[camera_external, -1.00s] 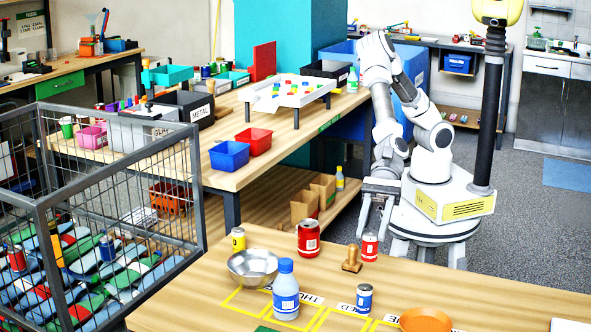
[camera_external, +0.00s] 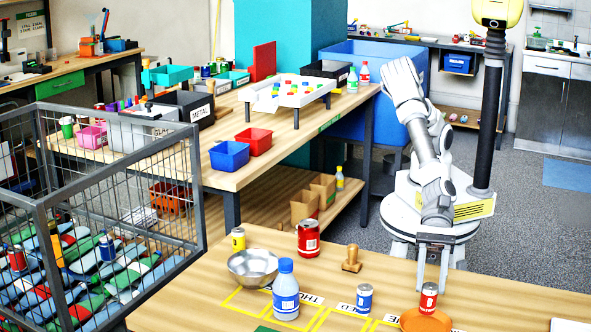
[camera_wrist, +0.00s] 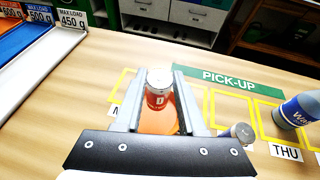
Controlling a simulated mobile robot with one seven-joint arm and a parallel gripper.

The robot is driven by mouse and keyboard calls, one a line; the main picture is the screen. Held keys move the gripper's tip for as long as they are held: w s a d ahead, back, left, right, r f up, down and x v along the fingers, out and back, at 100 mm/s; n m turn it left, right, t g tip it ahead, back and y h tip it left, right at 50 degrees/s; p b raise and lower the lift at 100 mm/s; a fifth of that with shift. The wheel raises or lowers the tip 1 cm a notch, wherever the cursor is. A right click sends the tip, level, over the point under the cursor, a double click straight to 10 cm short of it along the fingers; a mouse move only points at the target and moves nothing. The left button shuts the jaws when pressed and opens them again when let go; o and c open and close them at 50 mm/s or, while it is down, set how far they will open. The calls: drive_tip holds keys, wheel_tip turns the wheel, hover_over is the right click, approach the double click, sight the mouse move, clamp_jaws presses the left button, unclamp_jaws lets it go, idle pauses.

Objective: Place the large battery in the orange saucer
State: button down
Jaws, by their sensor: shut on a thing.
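A red cylinder (camera_external: 428,301) with a white label and pale metal top, looking like a battery or small can, stands upright between the fingers of my gripper (camera_external: 432,287). In the wrist view the red cylinder (camera_wrist: 158,92) is between both fingers (camera_wrist: 157,100), and my gripper is shut on it. The orange saucer (camera_external: 412,321) is directly below the cylinder, near the table's front right. The saucer also shows in the wrist view (camera_wrist: 158,126), partly hidden by the cylinder and gripper. I cannot tell whether the cylinder's base touches the saucer.
A blue cylinder (camera_external: 364,299) stands left of the saucer, with a water bottle (camera_external: 286,291) further left. A metal bowl (camera_external: 252,267), a large red can (camera_external: 308,239), a yellow can (camera_external: 238,239) and a brown stamp (camera_external: 352,259) stand behind.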

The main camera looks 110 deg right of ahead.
sight(430, 296)
drive_tip(key=shift+a+f+b, duration=0.1)
drive_tip(key=shift+f+b, duration=0.25)
drive_tip(key=shift+f, duration=1.7)
drive_tip(key=shift+f, duration=0.2)
drive_tip(key=shift+c, duration=2.4)
unclamp_jaws()
drive_tip(key=shift+r, duration=0.1)
drive_tip(key=shift+r, duration=0.2)
drive_tip(key=v, duration=1.2)
drive_tip(key=shift+f, duration=0.15)
